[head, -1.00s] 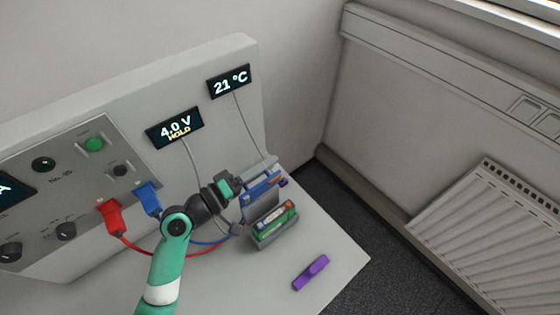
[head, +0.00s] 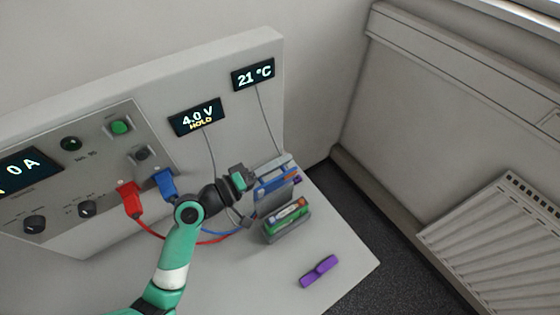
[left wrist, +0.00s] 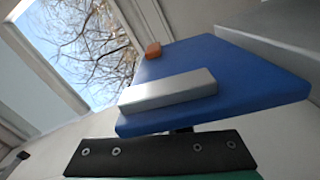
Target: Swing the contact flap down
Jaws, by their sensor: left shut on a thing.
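The contact flap (head: 280,182) is a blue plate on the small battery fixture, near the table's back edge. It fills much of the left wrist view (left wrist: 245,72), with a silver bar and an orange tab on it. My left gripper (head: 258,173) reaches in from the left and is shut on the flap's edge; the fingertips are partly hidden. Below the flap, the grey holder (head: 288,233) carries green cells (head: 287,217); the flap appears raised above them. My right gripper is not in view.
A purple piece (head: 320,271) lies on the table in front of the holder. A red plug (head: 130,202) and a blue plug (head: 165,186) sit in the panel, their cables running behind my arm.

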